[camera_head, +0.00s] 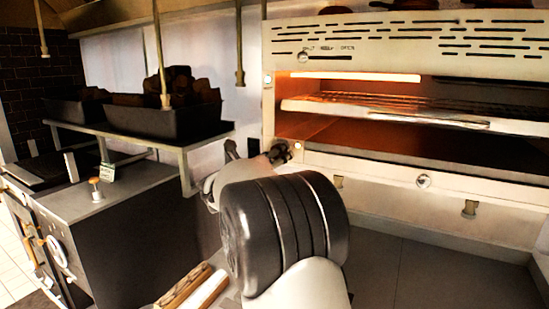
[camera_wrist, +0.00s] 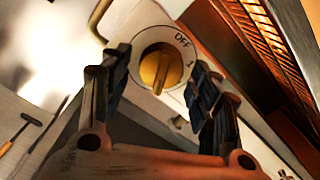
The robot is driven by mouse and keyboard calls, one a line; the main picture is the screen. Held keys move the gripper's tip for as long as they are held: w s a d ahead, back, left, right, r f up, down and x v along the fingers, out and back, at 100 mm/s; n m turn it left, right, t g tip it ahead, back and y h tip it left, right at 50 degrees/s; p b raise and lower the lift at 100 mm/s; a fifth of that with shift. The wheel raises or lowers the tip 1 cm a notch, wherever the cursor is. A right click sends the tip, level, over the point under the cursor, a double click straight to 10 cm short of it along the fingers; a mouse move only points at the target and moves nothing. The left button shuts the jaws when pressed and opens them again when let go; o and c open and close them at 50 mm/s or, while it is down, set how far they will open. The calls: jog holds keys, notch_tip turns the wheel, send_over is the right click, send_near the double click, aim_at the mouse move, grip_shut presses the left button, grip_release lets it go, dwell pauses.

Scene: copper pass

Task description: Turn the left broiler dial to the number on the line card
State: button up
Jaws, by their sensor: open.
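The left broiler dial shows in the wrist view as a brass knob (camera_wrist: 158,68) on a pale round plate. "OFF" stands at its upper right and "1" further round to the right. The knob's raised grip runs nearly upright in that picture; I cannot tell which mark it points to. My gripper (camera_wrist: 160,62) is open, with its fingers on either side of the knob; contact is unclear. In the head view my gripper (camera_head: 277,153) is at the left end of the broiler (camera_head: 375,165) front and hides this dial.
Another dial (camera_head: 423,181) is further right on the broiler front. The broiler's rack (camera_head: 400,112) glows above. To the left, a shelf (camera_head: 160,142) holds dark pans (camera_head: 165,121) over a counter (camera_head: 110,190). Rods hang from above.

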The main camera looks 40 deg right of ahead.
jog(key=v, duration=1.2)
dwell(0.5)
jog(key=w+a+r+n+t+y, duration=0.1)
jog(key=a+r+n+t+y, duration=0.1)
jog(key=a+n+t+y, duration=0.25)
jog(key=w+a+r+n+t+y, duration=0.25)
jog(key=a+n, duration=0.25)
jog(key=n, duration=0.3)
jog(key=s+a+f+n+y, duration=0.3)
jog(key=s+a+n+y, duration=0.1)
jog(key=a+n, duration=0.3)
jog(key=s+a+f+n+y, duration=0.25)
jog(key=a+n+y, duration=0.25)
jog(key=a+n, duration=0.25)
jog(key=s+f+n+g, duration=0.3)
jog(key=s+f+n, duration=0.2)
jog(key=s, duration=0.4)
jog(key=s+a+f+n+g, duration=0.1)
jog(key=s+f+n+g, duration=0.2)
jog(key=s+f+n, duration=0.3)
jog(key=s+f+n+g, duration=0.3)
jog(key=s+f+n, duration=0.2)
jog(key=s, duration=0.8)
jog(key=shift+s+a+f+n+y, duration=0.2)
jog(key=shift+s+f+n+y, duration=0.15)
jog(key=shift+f, duration=0.2)
